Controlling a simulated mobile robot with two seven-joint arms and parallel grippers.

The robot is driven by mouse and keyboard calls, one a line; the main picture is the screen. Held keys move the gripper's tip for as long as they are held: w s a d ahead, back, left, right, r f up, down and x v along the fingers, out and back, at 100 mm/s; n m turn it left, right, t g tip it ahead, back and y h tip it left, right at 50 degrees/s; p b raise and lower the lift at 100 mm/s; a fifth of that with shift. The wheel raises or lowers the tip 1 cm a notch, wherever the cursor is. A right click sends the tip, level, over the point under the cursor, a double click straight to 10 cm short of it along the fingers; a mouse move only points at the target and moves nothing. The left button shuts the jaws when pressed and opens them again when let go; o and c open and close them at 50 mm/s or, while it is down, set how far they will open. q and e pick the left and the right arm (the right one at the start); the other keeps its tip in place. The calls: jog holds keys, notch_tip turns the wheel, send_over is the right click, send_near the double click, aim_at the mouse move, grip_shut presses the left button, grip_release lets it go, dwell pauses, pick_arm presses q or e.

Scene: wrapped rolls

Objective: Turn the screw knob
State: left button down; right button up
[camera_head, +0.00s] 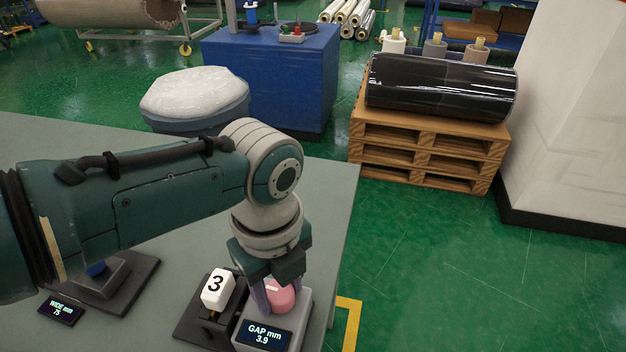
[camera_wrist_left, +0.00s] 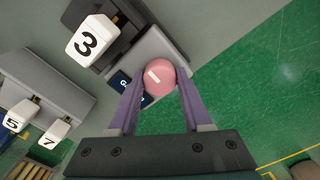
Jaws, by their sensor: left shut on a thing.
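The pink screw knob (camera_head: 281,296) has a white mark on its top and sits on a grey block near the table's right edge. A display (camera_head: 264,337) on that block reads "GAP mm 3.9". My left gripper (camera_head: 268,294) points down at the knob, its purple fingers on either side of it and shut on it. In the left wrist view the knob (camera_wrist_left: 159,77) lies between the fingertips, its white mark slanted. My right gripper is not in view.
A white block marked 3 (camera_head: 217,289) stands close left of the knob. Another device (camera_head: 100,279) and a display reading "WIDE mm 75" (camera_head: 62,310) lie farther left. Beyond the table stand a blue cabinet (camera_head: 270,80) and a pallet (camera_head: 425,150) with a black wrapped roll (camera_head: 440,88).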

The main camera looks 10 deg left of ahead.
aim_at(279, 291)
pick_arm(q)
jog(key=shift+m, duration=1.5)
jog(key=c, duration=0.6)
grip_release()
notch_tip(279, 291, up, 9)
jog(key=shift+r+p, duration=0.1)
jog(key=shift+p, duration=1.15)
jog(key=shift+r, duration=0.4)
